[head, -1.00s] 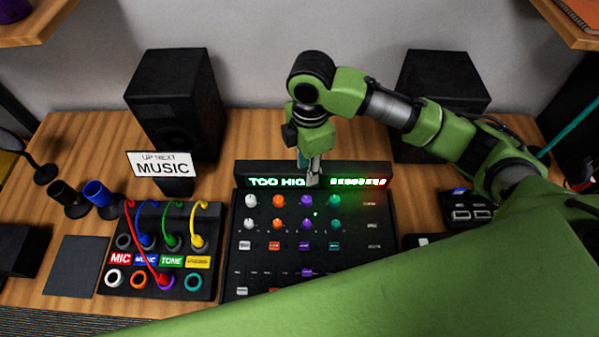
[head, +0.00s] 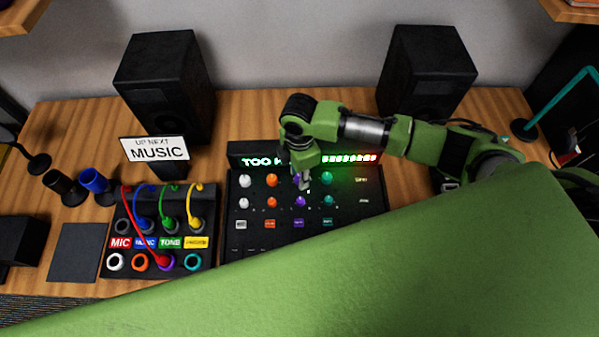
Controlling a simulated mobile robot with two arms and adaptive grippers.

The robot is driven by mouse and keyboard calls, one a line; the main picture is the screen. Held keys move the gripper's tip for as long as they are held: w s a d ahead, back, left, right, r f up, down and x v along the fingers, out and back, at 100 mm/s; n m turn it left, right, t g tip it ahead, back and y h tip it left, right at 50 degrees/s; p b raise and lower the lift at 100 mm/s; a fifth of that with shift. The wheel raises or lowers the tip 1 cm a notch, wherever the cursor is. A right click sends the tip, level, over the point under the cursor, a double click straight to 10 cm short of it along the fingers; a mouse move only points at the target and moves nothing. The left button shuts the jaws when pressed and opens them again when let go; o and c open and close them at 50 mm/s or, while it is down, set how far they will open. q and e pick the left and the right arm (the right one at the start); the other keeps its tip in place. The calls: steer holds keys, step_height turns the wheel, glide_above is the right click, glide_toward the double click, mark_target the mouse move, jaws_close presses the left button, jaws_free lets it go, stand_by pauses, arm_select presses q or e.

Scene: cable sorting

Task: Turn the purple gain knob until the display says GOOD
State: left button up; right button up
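The black mixer (head: 345,210) has a display (head: 262,160) along its back edge. The display reads "TOO H" in pale green, and my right arm covers the rest of the word. A row of lit segments at its right end turns from green to red. Two purple knobs stand in one column; the upper one is mostly hidden by my gripper, and the lower purple knob (head: 299,201) shows clearly. My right gripper (head: 304,184) points down at the upper purple knob. Whether it touches the knob or how far its fingers are apart is too small to tell. My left gripper is not in view.
White, orange and teal knobs flank the purple column. A patch panel (head: 207,250) with coloured cables stands left of the mixer, behind it an "UP NEXT MUSIC" sign (head: 157,149). Two black speakers (head: 165,85) (head: 428,70) stand at the back. My green arm link covers the lower right.

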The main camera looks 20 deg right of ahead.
jaws_close()
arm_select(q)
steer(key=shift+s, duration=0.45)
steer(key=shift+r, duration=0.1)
arm_select(e)
steer(key=shift+r+n+p, duration=0.1)
steer(key=shift+n+p, duration=0.5)
steer(key=shift+n, duration=0.5)
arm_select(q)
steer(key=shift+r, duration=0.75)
arm_select(e)
steer(key=shift+n, duration=1.3)
jaws_free()
